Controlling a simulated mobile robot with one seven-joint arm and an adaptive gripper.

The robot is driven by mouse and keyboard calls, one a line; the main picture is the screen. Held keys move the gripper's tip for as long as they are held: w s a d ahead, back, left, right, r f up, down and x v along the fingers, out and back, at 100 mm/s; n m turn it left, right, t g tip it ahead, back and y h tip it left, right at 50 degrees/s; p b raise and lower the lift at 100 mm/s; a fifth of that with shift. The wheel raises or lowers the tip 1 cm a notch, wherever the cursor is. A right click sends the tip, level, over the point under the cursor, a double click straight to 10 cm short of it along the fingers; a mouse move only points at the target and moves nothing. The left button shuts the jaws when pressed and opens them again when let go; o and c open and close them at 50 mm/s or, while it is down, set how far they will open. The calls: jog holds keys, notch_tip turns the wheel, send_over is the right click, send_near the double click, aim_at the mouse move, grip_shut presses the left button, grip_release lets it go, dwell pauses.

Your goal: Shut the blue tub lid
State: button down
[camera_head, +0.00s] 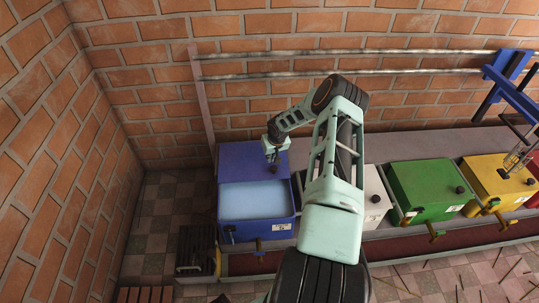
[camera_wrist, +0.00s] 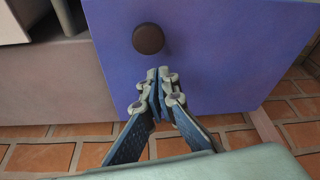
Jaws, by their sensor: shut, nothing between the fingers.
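The blue tub (camera_head: 257,229) stands at the left end of a row of tubs, its pale blue inside showing. Its blue lid (camera_head: 240,163) is raised at the back of the tub, toward the brick wall. A dark round knob (camera_head: 273,170) sits on the lid. In the wrist view the lid (camera_wrist: 220,50) fills much of the picture, with the brown knob (camera_wrist: 148,38) above the fingertips. My gripper (camera_head: 272,153) is at the lid, close to the knob; it also shows in the wrist view (camera_wrist: 157,75), shut and empty. I cannot tell whether the fingertips touch the lid.
A white tub (camera_head: 375,200), a green tub (camera_head: 428,190) and a yellow tub (camera_head: 497,185) stand to the right. Metal rails (camera_head: 270,64) run along the brick wall. A dark slatted object (camera_head: 196,249) is on the floor at the left. A blue frame (camera_head: 513,82) stands at far right.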

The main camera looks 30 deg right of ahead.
jog(key=shift+s+a, duration=0.15)
jog(key=shift+s, duration=0.7)
jog(key=shift+s, duration=0.15)
